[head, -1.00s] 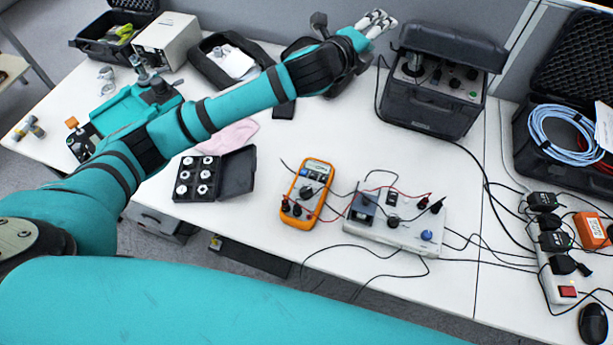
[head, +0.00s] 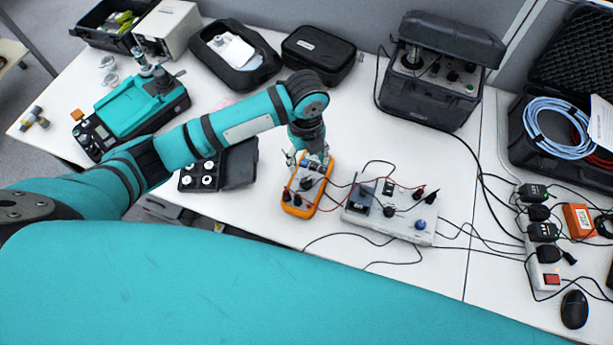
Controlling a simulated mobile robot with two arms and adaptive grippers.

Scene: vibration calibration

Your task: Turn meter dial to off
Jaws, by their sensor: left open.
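The orange multimeter (head: 300,208) lies on the white table, left of the grey electronics box. Its dark round dial (head: 306,184) shows in the middle of its face; the pointer direction is too small to read. Test leads are plugged into its lower end. My left gripper (head: 310,163) points down over the upper part of the meter, at its display end, with its fingers apart and nothing between them. It partly hides the display. I cannot tell whether the fingers touch the meter. My right gripper is not in view.
The grey electronics box (head: 412,222) with leads stands right of the meter. An open black case of weights (head: 235,165) lies to its left. A large black case (head: 430,100) stands behind. Loose cables cross the table's front; the table centre-right behind is clear.

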